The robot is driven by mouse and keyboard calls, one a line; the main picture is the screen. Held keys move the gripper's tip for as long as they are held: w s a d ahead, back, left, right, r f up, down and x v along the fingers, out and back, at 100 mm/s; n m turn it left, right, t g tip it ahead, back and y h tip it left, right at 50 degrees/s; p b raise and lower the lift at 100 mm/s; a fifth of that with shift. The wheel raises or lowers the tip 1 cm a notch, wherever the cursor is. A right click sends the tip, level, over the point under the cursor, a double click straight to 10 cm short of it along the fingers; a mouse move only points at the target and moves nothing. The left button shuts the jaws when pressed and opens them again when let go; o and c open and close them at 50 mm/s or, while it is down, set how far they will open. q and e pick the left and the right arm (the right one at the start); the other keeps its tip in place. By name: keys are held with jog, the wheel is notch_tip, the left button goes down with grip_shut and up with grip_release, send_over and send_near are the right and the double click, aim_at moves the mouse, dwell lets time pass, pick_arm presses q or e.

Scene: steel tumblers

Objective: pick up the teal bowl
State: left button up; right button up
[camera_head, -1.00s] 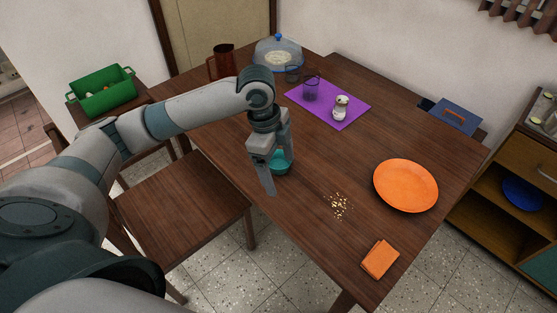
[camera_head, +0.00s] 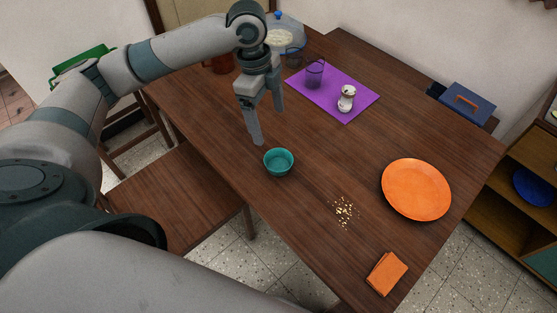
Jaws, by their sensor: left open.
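The teal bowl (camera_head: 279,162) stands upright on the wooden table (camera_head: 315,150), near its left edge, and looks empty. My left gripper (camera_head: 268,125) points down, above and behind the bowl in the picture. Its two fingers are apart with nothing between them. It does not touch the bowl, which is in full view. My right gripper is not in the view.
An orange plate (camera_head: 416,189), crumbs (camera_head: 344,212) and a folded orange cloth (camera_head: 387,274) lie to the right. A purple mat (camera_head: 348,108) holds a dark glass (camera_head: 315,72) and a white shaker (camera_head: 346,99). A chair (camera_head: 180,200) stands at the left edge.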

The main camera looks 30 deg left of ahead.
pick_arm(q)
jog(key=p, duration=0.2)
send_near(280, 167)
jog(key=shift+s+d+f, duration=0.1)
jog(key=shift+s+f, duration=0.1)
jog(key=shift+f, duration=0.05)
jog(key=shift+d+f, duration=0.1)
jog(key=shift+f, duration=0.35)
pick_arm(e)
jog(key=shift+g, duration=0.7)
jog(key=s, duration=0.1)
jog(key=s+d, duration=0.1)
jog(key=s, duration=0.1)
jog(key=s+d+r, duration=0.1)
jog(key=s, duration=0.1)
pick_arm(q)
jog(key=shift+f+p, duration=0.45)
jog(key=shift+p, duration=0.05)
jog(key=f, duration=0.1)
jog(key=f+p, duration=0.1)
jog(key=f, duration=0.1)
jog(key=shift+w+d, duration=0.2)
jog(key=shift+d, duration=0.05)
jog(key=shift+d+f, duration=0.1)
jog(key=shift+f, duration=0.55)
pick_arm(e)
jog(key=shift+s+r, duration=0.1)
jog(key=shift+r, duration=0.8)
